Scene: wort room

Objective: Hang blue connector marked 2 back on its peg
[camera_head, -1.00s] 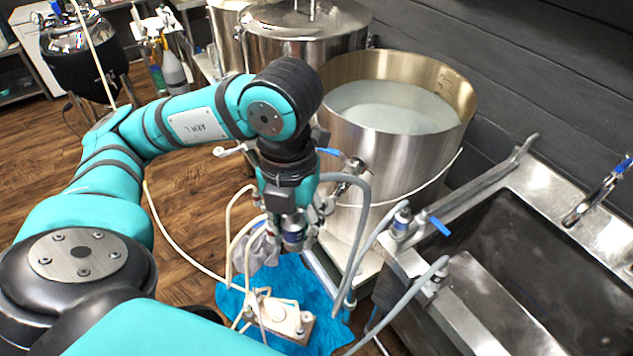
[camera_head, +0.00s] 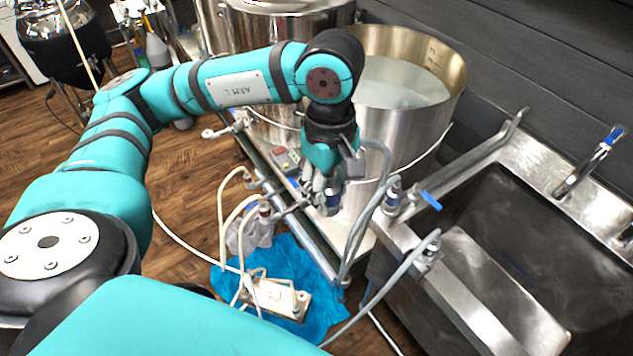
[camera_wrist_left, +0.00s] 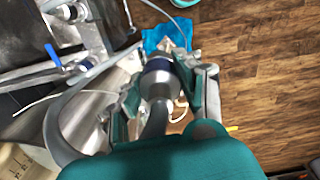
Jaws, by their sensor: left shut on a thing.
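My left gripper (camera_head: 325,190) is shut on a metal connector with a blue band (camera_head: 331,199), held in the air in front of the open kettle. In the left wrist view the connector (camera_wrist_left: 161,80) sits between the two fingers, with a grey hose bending away from it. Its number cannot be read. I cannot make out an empty peg. My right gripper is not in view.
The open steel kettle (camera_head: 425,130) with pale liquid stands behind my gripper. A steel sink (camera_head: 500,250) with blue-handled valves (camera_head: 430,200) is to the right. Grey hoses (camera_head: 362,235) hang beside the gripper. A pump (camera_head: 280,297) rests on a blue cloth (camera_head: 325,315) below.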

